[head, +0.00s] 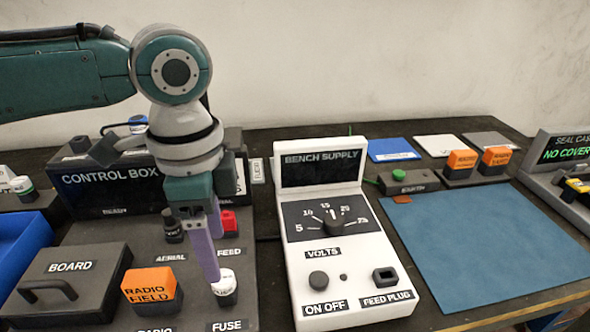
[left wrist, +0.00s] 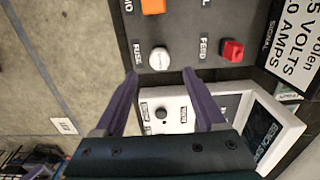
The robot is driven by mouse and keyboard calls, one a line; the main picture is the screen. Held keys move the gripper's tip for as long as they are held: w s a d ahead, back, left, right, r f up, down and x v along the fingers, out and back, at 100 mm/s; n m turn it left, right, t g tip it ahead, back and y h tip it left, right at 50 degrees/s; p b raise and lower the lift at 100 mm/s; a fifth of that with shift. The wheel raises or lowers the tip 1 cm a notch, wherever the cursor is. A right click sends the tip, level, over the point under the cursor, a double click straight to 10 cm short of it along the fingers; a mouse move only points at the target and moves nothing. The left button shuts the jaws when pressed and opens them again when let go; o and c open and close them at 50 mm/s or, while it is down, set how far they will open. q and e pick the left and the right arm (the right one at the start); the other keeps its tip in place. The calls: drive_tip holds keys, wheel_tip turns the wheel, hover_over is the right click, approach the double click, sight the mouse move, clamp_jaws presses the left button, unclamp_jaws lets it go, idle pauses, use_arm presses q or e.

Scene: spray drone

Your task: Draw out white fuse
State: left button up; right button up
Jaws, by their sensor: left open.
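The white fuse (head: 224,288) stands upright in the control box's deck, behind the FUSE label. Its round white top also shows in the left wrist view (left wrist: 159,58). My left gripper (head: 213,258) points down over the deck, close behind and above the fuse. In the left wrist view its two purple fingers (left wrist: 160,74) are spread and empty, with the fuse just beyond the tips, between their lines. I cannot tell the exact height gap. The control box (head: 75,190) is dark, with its screen partly behind my arm. My right gripper is not in view.
An orange RADIO FIELD block (head: 150,288) stands left of the fuse, with a red FEED plug (head: 228,220) behind it. The white bench supply (head: 345,255) stands close to the right. A lidded BOARD box (head: 70,285) is at left. The blue mat (head: 485,230) is clear.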

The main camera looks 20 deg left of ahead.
sight(222, 278)
use_arm(q)
wheel_tip(222, 278, down, 4)
drive_tip(key=b, duration=0.3)
drive_tip(key=shift+f+b, duration=0.1)
drive_tip(key=shift+b, duration=0.3)
drive_tip(key=shift+f, duration=0.35)
drive_tip(key=shift+f+b, duration=0.45)
drive_tip(key=shift+f, duration=0.7)
drive_tip(key=shift+r+p, duration=0.1)
drive_tip(key=shift+p, duration=0.4)
clamp_jaws()
